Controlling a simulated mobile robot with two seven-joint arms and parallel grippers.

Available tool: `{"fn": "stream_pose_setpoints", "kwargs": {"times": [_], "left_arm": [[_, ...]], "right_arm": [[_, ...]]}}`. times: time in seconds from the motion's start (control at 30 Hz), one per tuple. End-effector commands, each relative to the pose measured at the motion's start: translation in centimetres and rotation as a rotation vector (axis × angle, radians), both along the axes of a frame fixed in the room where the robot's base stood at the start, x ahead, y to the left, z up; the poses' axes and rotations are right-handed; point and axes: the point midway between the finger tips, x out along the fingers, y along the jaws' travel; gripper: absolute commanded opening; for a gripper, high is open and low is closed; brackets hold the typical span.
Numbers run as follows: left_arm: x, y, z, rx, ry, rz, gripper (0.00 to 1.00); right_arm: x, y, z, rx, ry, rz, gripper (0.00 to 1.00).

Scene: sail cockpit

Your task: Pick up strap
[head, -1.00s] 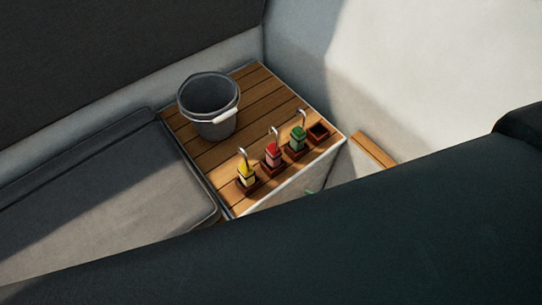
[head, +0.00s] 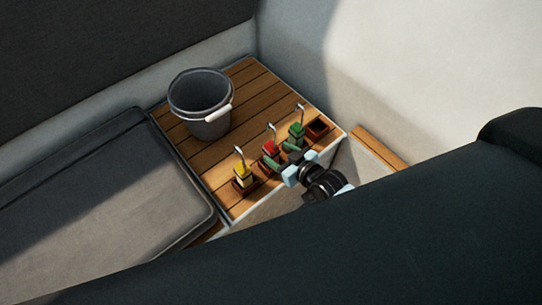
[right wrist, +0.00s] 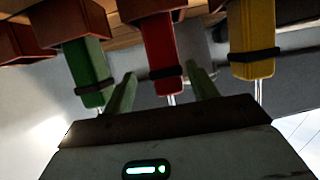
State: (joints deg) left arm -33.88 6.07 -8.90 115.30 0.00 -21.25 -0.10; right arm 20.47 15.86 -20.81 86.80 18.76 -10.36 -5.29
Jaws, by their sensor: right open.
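Three folded straps stand in a row in small brown holders: yellow (head: 242,171), red (head: 270,148) and green (head: 296,131). Each has a thin metal hook above it. My right gripper (head: 281,154) is open at the front of the row, close to the red strap. In the right wrist view, which is upside down, the red strap (right wrist: 160,50) hangs between the two green fingers, with a gap on each side. The green strap (right wrist: 86,72) and yellow strap (right wrist: 253,45) lie outside the fingers. My left gripper is not in view.
A grey bucket (head: 198,103) with a white handle grip stands behind the straps on the slatted wooden top (head: 250,90). An empty holder (head: 317,127) ends the row. A grey cushion (head: 120,190) lies to the left. A large dark form covers the lower right.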

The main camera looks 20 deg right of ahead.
Motion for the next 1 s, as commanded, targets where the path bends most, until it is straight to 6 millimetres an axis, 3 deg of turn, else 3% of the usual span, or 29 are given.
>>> {"fn": "stream_pose_setpoints", "kwargs": {"times": [0.17,0.5,0.83,1.0], "left_arm": [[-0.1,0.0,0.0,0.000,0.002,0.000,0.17],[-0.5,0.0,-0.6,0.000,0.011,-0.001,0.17],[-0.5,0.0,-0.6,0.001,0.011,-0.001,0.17],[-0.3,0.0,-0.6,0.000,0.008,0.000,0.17]], "right_arm": [[0.4,0.3,-0.1,0.001,0.000,0.000,0.58],[3.8,2.2,-1.6,-0.001,0.002,0.000,0.58],[4.4,2.4,-1.7,-0.001,0.001,0.000,0.58],[4.4,2.4,-1.7,-0.001,0.001,0.000,0.37]]}}
